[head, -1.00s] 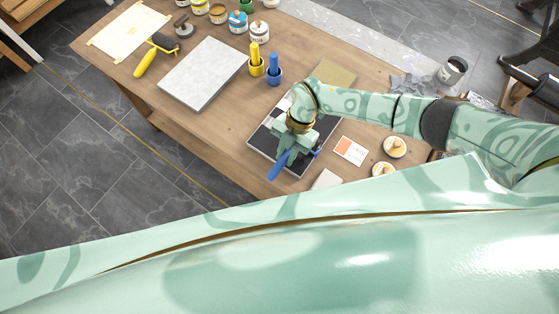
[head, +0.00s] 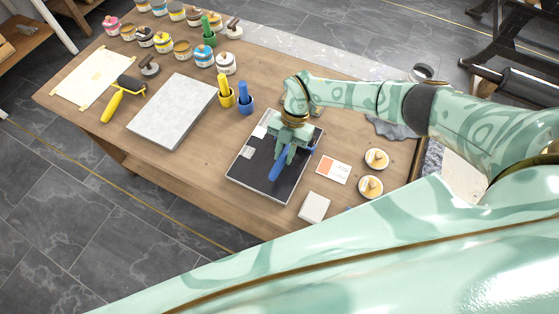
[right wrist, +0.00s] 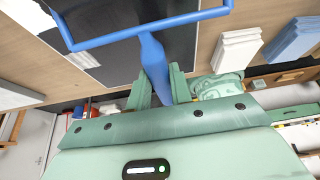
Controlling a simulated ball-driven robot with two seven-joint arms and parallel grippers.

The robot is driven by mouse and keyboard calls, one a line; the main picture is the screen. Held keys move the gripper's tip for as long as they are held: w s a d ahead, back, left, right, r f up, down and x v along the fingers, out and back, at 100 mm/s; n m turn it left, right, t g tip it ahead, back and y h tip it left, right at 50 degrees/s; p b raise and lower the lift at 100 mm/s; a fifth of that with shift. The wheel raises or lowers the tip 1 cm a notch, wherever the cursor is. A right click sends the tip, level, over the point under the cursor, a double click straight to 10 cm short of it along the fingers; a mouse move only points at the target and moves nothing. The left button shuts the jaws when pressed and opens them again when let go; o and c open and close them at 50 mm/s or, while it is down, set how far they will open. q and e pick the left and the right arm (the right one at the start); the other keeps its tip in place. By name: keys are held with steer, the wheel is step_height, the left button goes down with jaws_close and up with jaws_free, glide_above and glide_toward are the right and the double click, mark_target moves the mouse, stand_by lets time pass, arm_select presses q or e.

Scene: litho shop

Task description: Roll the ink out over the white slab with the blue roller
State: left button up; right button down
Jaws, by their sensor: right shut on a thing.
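The slab (head: 247,152) lies at the table's middle right. Most of its top is black, with bare white patches along its left and far edges. The right wrist view also shows a white patch (right wrist: 84,60) beside the black. My right gripper (head: 285,155) is over the slab, shut on the handle of the blue roller (head: 278,168). In the right wrist view my gripper (right wrist: 160,92) grips that handle, and the blue roller frame (right wrist: 150,37) spans the black. The roller's drum is hidden or out of view, so I cannot tell its contact. My left gripper is not in view.
A pale grey slab (head: 172,112) and a yellow roller (head: 112,105) lie to the left. A card (head: 333,169), round lids (head: 371,187) and a white block (head: 314,207) lie right.

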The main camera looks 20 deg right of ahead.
steer(key=shift+w+d+f+b, duration=0.15)
steer(key=shift+w+d+b, duration=0.4)
steer(key=shift+w+d, duration=0.4)
steer(key=shift+w+d+f+b, duration=0.15)
steer(key=shift+w+d+b, duration=0.9)
steer(key=shift+d, duration=0.3)
steer(key=shift+r, duration=0.3)
step_height(320, 180, up, 3)
steer(key=p, duration=0.2)
steer(key=shift+p, duration=0.35)
steer(key=shift+f+b, duration=0.45)
steer(key=shift+f, duration=0.5)
